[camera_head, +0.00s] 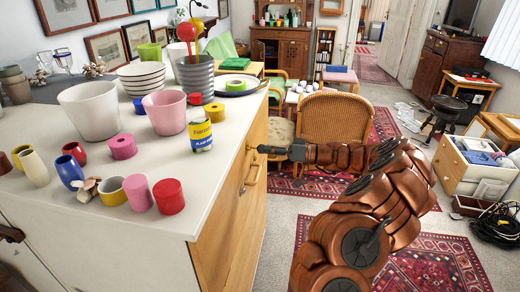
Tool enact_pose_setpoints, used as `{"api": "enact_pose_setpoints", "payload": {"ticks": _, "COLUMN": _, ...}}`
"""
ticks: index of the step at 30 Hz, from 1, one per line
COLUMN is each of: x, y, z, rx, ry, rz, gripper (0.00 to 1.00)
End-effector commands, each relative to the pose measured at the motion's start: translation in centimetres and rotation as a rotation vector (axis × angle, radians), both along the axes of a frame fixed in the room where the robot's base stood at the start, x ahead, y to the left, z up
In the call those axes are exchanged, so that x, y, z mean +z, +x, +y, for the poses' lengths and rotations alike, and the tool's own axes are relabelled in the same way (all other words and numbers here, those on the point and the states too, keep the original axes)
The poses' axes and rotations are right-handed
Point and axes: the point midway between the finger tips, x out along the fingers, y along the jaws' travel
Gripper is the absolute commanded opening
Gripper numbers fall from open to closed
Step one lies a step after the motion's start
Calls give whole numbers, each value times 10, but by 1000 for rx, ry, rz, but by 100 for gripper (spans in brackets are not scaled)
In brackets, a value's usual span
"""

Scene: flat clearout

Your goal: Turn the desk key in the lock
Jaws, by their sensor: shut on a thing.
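The desk (225,215) has a pale top and a wooden front that faces right. My gripper (264,149) reaches in from the right, level with the upper part of this front, and is shut on the small desk key. The key and its lock are mostly hidden by the gripper tips or too small to make out, so I cannot tell the key's angle.
Pots, cups and tape rolls crowd the desk top, with a yellow-blue can (200,136) near the edge by my gripper. A wicker chair (333,118) stands close behind my arm. Patterned rug (425,262) and open floor lie to the right.

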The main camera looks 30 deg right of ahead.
Motion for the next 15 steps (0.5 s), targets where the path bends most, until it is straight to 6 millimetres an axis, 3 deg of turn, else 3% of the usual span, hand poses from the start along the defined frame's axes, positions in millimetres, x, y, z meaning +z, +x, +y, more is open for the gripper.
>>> {"api": "enact_pose_setpoints", "payload": {"ticks": 15, "x": 1, "y": 0, "z": 1, "rx": 2, "ry": 197, "rz": 225, "gripper": 0}}
